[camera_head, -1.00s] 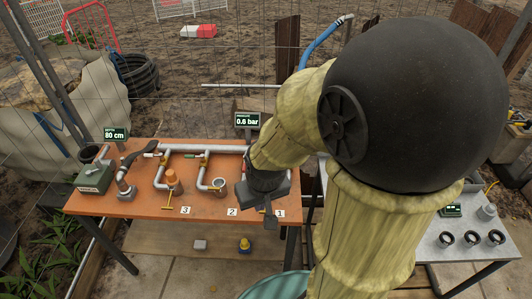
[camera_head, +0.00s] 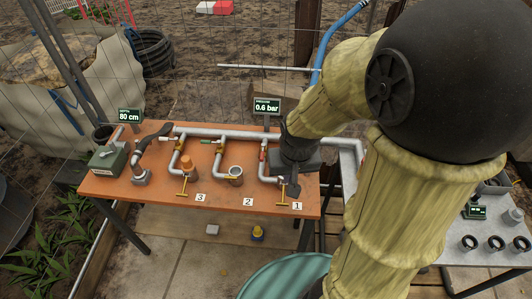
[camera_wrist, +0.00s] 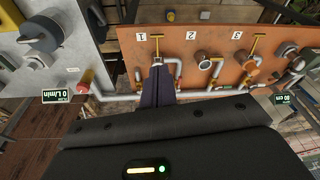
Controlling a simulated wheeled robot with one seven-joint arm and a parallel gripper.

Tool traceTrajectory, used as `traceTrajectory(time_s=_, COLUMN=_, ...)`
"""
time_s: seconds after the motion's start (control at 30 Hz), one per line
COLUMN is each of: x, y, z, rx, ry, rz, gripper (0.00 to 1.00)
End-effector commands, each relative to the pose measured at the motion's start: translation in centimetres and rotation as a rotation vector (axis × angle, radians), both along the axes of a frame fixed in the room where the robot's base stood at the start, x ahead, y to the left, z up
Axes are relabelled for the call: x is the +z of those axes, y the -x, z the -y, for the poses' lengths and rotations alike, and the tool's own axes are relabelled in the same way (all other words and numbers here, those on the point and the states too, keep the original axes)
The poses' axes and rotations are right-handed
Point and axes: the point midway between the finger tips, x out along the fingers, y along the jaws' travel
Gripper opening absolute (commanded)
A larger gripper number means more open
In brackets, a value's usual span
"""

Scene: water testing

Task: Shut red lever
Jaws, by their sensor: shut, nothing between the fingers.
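A small red lever (camera_head: 263,155) shows on the pipe of station 1, on the orange bench (camera_head: 120,188), just left of my gripper in the head view. My gripper (camera_head: 293,188) is shut and empty, pointing down over the bench's right end near the number 1 label. In the wrist view its dark fingers (camera_wrist: 157,78) are together, beside the station 1 pipe. The fingers and wrist hide part of station 1 there. I cannot tell whether the gripper touches the pipe or lever.
Pipes with cups and yellow T-handles stand at stations 2 and 3. A pressure display (camera_head: 267,106) reads 0.6 bar; a depth display (camera_head: 129,115) reads 80 cm. A grey table (camera_head: 450,248) is at right. A blue hose (camera_head: 335,33) rises behind my arm.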

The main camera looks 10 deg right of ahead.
Motion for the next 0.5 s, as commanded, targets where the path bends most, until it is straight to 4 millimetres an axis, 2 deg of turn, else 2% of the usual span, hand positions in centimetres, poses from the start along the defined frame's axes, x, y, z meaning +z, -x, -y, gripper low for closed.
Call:
traceTrajectory(time_s=0.17, x=-1.5, y=-5.3, z=0.0, rx=-0.240, ry=-0.019, rz=-0.051, gripper=0.00)
traceTrajectory(time_s=0.5, x=-5.3, y=-15.9, z=0.1, rx=-0.846, ry=0.011, rz=-0.111, gripper=0.00)
